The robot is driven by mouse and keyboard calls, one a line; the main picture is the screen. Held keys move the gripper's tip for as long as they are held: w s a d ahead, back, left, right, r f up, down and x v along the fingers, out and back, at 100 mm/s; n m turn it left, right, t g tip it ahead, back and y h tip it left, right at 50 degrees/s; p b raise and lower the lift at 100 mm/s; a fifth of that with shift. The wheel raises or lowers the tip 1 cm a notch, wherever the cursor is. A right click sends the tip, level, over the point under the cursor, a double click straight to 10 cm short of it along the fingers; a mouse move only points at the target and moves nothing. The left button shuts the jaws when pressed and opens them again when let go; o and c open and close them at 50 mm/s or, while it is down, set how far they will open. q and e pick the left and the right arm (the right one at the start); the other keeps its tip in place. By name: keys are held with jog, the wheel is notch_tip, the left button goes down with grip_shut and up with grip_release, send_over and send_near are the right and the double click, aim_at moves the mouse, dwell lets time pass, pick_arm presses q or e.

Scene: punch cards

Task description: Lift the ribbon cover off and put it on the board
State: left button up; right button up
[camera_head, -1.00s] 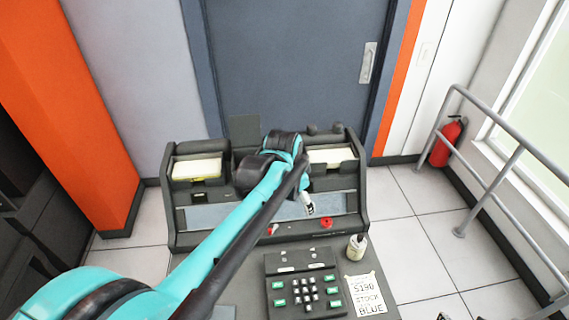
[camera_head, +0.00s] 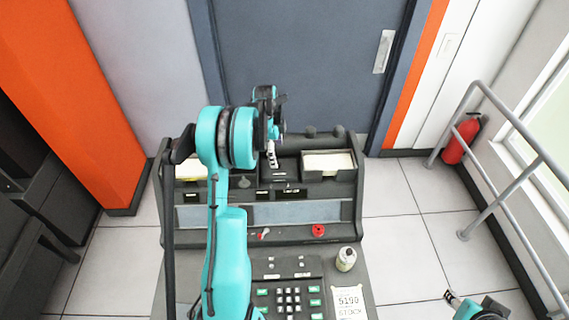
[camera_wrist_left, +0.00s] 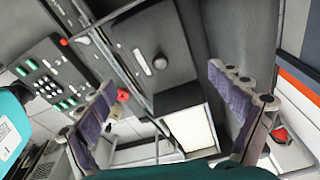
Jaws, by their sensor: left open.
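My left gripper (camera_head: 271,155) hangs over the rear middle of the dark console (camera_head: 345,205). Its fingers are open and empty in the left wrist view (camera_wrist_left: 160,82). Between and beyond them lies a flat dark panel with a round knob (camera_wrist_left: 160,62). It may be the ribbon cover, but I cannot tell for sure. The fingers appear apart from it. My left arm hides part of the console's rear in the head view. I cannot make out the board with certainty. The end of my right arm (camera_head: 452,298) shows small at the lower right; its finger state is unclear.
A card tray (camera_head: 328,163) stands at the console's right rear. A red knob (camera_head: 318,230), a keypad (camera_head: 287,297), a small bottle (camera_head: 345,259) and a written note (camera_head: 348,301) are nearer. A railing (camera_head: 520,145) and red fire extinguisher (camera_head: 461,139) stand right, past open floor.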

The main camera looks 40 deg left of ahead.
aim_at(279, 164)
pick_arm(q)
jog(key=shift+s+f, duration=0.3)
jog(key=shift+f, duration=0.2)
jog(key=f, duration=0.3)
jog(key=w+f, duration=0.1)
jog(key=f, duration=0.1)
jog(key=shift+d+f+b, duration=0.3)
jog(key=shift+b, duration=0.1)
jog(key=shift+r, duration=0.1)
jog(key=c, duration=1.1)
jog(key=shift+s+d+r, duration=0.15)
jog(key=shift+s, duration=0.1)
jog(key=c, duration=0.7)
grip_shut()
